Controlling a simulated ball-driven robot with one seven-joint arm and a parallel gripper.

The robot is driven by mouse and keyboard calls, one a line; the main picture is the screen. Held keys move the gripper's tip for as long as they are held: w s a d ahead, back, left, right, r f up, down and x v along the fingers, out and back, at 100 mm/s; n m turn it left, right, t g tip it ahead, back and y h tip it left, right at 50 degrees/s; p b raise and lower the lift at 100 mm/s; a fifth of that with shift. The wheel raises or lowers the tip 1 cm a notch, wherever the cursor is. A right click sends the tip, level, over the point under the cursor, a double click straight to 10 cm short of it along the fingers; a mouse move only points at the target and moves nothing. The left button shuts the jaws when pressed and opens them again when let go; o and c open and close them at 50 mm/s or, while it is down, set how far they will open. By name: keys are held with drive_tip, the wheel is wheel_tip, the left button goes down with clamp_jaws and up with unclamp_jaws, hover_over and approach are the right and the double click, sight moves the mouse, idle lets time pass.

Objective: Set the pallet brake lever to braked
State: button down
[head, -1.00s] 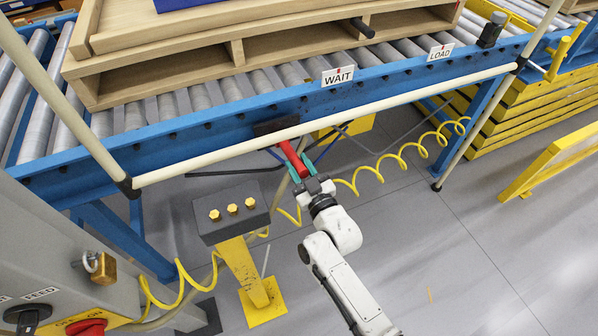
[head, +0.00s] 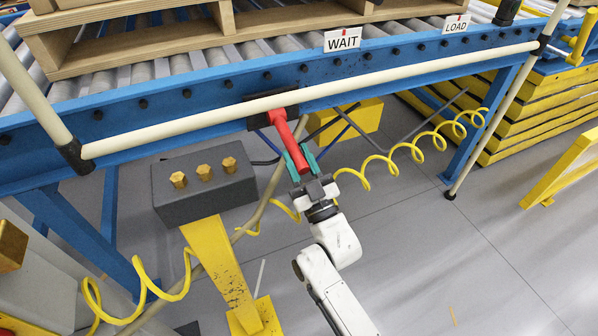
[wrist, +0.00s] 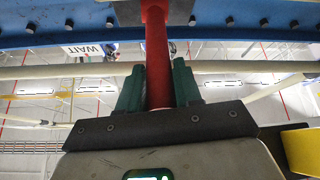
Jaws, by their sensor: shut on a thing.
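The red brake lever (head: 287,137) hangs from a dark mount on the blue conveyor rail, below the WAIT sign, and slants down toward my gripper. My gripper (head: 297,160) has its green fingers shut on the lever's lower part. In the wrist view the red lever (wrist: 156,60) runs up from between the green fingers (wrist: 158,88) to the blue rail. I see no marking that tells the braked position.
A cream rail (head: 215,132) crosses in front of the conveyor, close to the lever. A yellow coiled hose (head: 410,150) hangs to the right. A grey box with yellow knobs (head: 205,185) stands on a yellow post at left. A wooden pallet (head: 130,45) rests on the rollers.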

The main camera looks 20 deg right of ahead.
drive_tip(key=shift+w+f+t+b, duration=0.15)
drive_tip(key=shift+f+t+b, duration=0.45)
drive_tip(key=shift+b, duration=0.95)
drive_tip(key=shift+w+f+t+b, duration=0.1)
drive_tip(key=shift+f+t+b, duration=0.1)
drive_tip(key=shift+f+b, duration=1.05)
drive_tip(key=t+b, duration=0.1)
drive_tip(key=b, duration=0.3)
drive_tip(key=shift+w+n, duration=0.25)
drive_tip(key=shift+n, duration=0.05)
drive_tip(key=shift+w+y+b, duration=0.1)
drive_tip(key=shift+y+b, duration=0.3)
drive_tip(key=shift+b, duration=0.45)
drive_tip(key=c, duration=0.8)
unclamp_jaws()
drive_tip(key=shift+c, duration=0.2)
drive_tip(key=p+v, duration=0.1)
drive_tip(key=v, duration=0.9)
drive_tip(key=shift+f, duration=0.45)
